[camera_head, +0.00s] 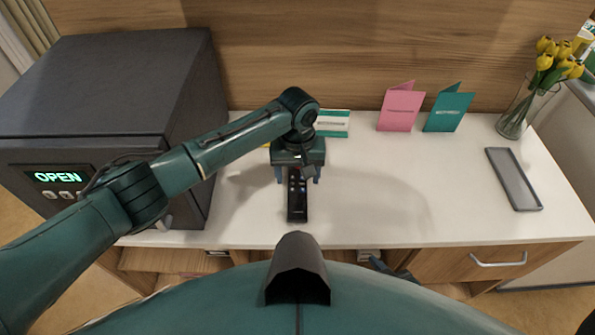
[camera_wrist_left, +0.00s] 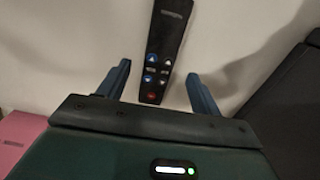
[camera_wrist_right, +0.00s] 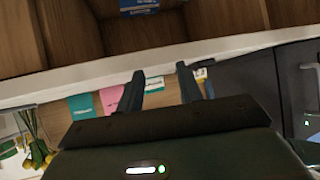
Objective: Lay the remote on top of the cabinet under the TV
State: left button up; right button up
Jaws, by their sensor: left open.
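The black remote (camera_head: 297,205) lies on the white top of a wooden cabinet (camera_head: 380,215), near its front edge. My left gripper (camera_head: 298,177) is over the remote's far end, fingers spread on either side of it. In the left wrist view the remote (camera_wrist_left: 165,45) lies between and beyond the open fingertips (camera_wrist_left: 157,75); I cannot tell whether they touch it. My right gripper (camera_wrist_right: 160,75) is open and empty, low near the front edge of the white top. No TV is in view.
A dark safe-like box (camera_head: 110,90) reading OPEN stands at left. Pink (camera_head: 401,108) and teal (camera_head: 447,109) cards, a small white-green box (camera_head: 333,123), a vase of yellow tulips (camera_head: 520,108) and a grey tray (camera_head: 513,180) stand on the top. The middle right is clear.

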aim_at(298, 190)
pick_arm(q)
notch_tip(298, 190, up, 8)
jog(key=p, duration=0.5)
jog(key=shift+f, duration=0.15)
pick_arm(e)
jog(key=shift+s+d+r+g+h, duration=0.25)
jog(key=shift+d+r, duration=0.15)
jog(key=shift+d, duration=0.05)
jog(key=shift+s+d+r+g+h, duration=0.25)
jog(key=shift+d+r, duration=0.15)
jog(key=shift+d, duration=0.05)
